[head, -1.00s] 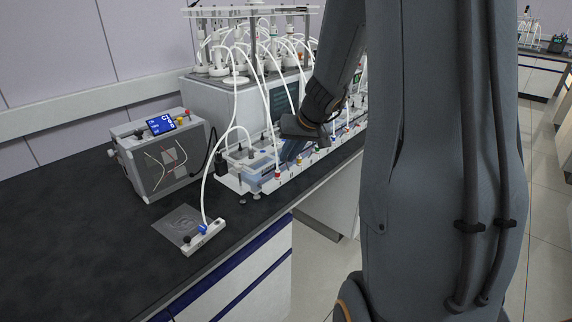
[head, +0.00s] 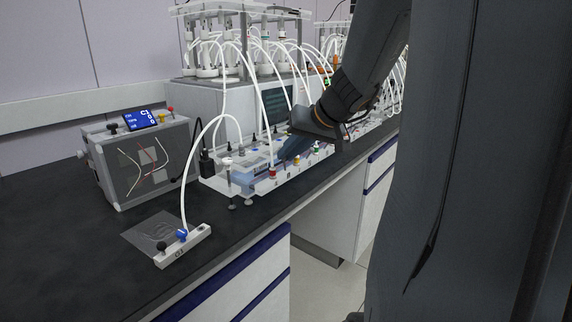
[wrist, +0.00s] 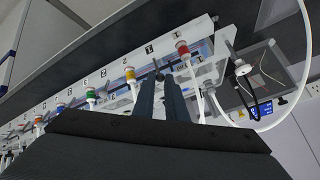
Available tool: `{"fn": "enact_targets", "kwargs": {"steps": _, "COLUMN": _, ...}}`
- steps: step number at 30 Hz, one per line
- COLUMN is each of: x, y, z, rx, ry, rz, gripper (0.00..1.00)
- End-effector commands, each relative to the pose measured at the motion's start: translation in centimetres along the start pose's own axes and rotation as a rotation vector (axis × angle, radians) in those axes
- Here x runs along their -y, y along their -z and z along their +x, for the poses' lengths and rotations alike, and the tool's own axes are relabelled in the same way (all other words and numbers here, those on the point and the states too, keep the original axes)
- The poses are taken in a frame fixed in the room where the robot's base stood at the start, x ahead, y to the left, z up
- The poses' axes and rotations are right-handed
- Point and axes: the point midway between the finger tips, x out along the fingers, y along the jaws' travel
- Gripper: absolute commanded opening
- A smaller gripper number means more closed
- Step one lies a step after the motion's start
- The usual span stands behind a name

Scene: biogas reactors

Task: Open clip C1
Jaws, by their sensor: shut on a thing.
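In the wrist view my gripper (wrist: 159,77) reaches over the white rail between a red fitting (wrist: 182,48) and a yellow fitting (wrist: 130,74). Its two dark fingers are close together, shut on a small black piece (wrist: 159,75) at the rail. I cannot read a C1 mark on it, and the fingers hide most of it. In the head view my gripper (head: 287,151) points down at the near end of the rail, close to the red fitting (head: 272,173). The piece between the fingers cannot be made out there.
The white rail tray (head: 262,184) runs along the bench's front edge, with white tubes arching over it. A grey box with a blue display (head: 139,119) stands at left.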

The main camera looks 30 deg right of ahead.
Motion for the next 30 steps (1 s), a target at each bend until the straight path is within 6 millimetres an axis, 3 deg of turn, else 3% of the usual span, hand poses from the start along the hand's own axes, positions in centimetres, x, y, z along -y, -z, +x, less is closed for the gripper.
{"fn": "enact_targets", "kwargs": {"steps": 30, "x": -1.3, "y": -1.6, "z": -0.2, "rx": -0.243, "ry": 0.161, "rz": 0.025, "gripper": 0.0}}
